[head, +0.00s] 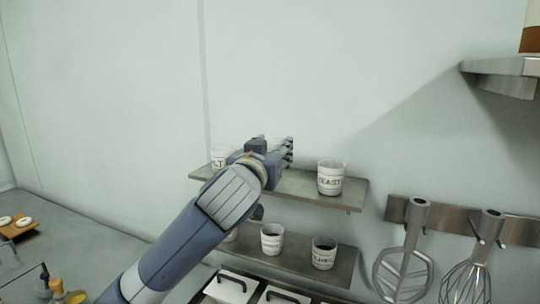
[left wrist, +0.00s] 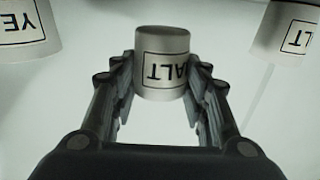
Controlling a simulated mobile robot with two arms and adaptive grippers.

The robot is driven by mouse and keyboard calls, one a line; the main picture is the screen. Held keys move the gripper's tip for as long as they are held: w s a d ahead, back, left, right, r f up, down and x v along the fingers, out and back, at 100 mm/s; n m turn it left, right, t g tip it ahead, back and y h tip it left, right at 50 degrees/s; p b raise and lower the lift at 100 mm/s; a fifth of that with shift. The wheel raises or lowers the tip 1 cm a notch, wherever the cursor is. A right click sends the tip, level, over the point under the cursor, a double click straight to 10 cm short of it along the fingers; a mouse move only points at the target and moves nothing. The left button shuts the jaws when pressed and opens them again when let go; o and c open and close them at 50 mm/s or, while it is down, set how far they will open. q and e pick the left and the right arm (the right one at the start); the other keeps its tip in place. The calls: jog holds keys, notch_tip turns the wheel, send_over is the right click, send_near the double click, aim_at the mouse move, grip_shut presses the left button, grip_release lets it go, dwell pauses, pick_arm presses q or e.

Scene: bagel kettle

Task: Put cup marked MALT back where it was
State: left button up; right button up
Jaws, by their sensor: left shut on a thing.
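My left gripper (head: 275,152) is at the upper wall shelf, between two other cups. In the left wrist view its fingers (left wrist: 160,85) are closed around a pale cup (left wrist: 162,52), which appears upside down in that picture. Its label shows "ALT"; the first letter is turned out of sight. In the head view the gripper hides nearly all of this cup, so I cannot tell whether it touches the shelf. My right gripper is not in view.
On the upper shelf (head: 305,189), the YEAST cup (head: 331,178) stands right and a cup ending in "LT" (head: 220,157) left. The lower shelf (head: 291,256) holds more cups (head: 272,239). A whisk (head: 465,282) and another utensil (head: 403,268) hang at right.

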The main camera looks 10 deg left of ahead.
pick_arm(q)
jog(key=shift+w+a, duration=0.25)
jog(key=shift+a, duration=0.05)
jog(key=shift+w+f, duration=0.1)
jog(key=shift+f, duration=0.1)
notch_tip(320, 180, down, 2)
jog(key=shift+f+p, duration=0.2)
jog(key=shift+p, duration=0.5)
jog(key=shift+f, duration=0.4)
jog(key=shift+f, duration=0.15)
jog(key=o, duration=1)
